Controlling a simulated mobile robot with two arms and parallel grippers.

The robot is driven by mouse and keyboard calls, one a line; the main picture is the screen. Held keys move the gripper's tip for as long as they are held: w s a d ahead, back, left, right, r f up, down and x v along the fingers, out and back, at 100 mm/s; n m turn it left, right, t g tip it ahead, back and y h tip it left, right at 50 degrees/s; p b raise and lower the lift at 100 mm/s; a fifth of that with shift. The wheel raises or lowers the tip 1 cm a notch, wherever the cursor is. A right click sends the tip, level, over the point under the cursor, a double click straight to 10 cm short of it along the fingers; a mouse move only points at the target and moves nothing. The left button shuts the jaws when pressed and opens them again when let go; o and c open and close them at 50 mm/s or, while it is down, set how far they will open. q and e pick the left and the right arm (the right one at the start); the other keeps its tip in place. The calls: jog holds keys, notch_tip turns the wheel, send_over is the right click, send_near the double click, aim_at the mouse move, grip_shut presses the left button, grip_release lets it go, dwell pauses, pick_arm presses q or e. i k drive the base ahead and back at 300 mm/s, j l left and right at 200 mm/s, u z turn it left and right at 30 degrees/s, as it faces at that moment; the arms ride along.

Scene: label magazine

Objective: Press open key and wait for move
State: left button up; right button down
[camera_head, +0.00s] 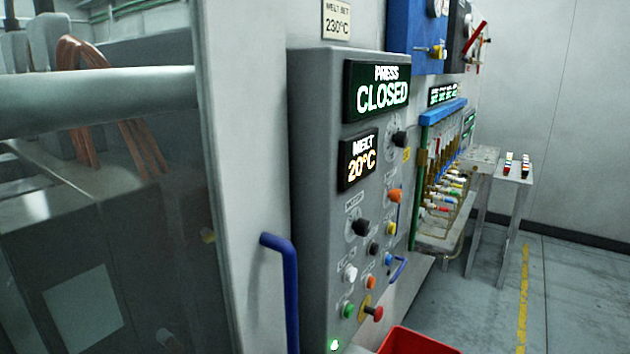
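A grey control panel (318,150) stands in the middle. Its upper display (382,90) reads "PRESS CLOSED" and its lower display (358,160) reads "MELT 20°C". Below are a white button (349,273), a green button (348,310), an orange button (371,282), a blue button (388,258) and a red mushroom button (377,313). Several black and orange knobs sit above them. The small labels are too blurred to read, so I cannot tell which one is the open key. Neither of my grippers is in view.
A clear guard door (110,240) with a blue handle (282,290) stands left of the panel. A red bin (415,342) is at the bottom. Hoses and valves (440,190) and a small table (512,170) stand farther right. The floor (570,290) at right is clear.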

aim_at(352, 274)
jog(key=i+l+u, duration=0.1)
jog(key=l, duration=0.35)
jog(key=i+l+u, duration=0.15)
jog(key=l, duration=0.3)
jog(key=l+u, duration=0.1)
jog(key=l, duration=0.35)
jog(key=i, duration=0.05)
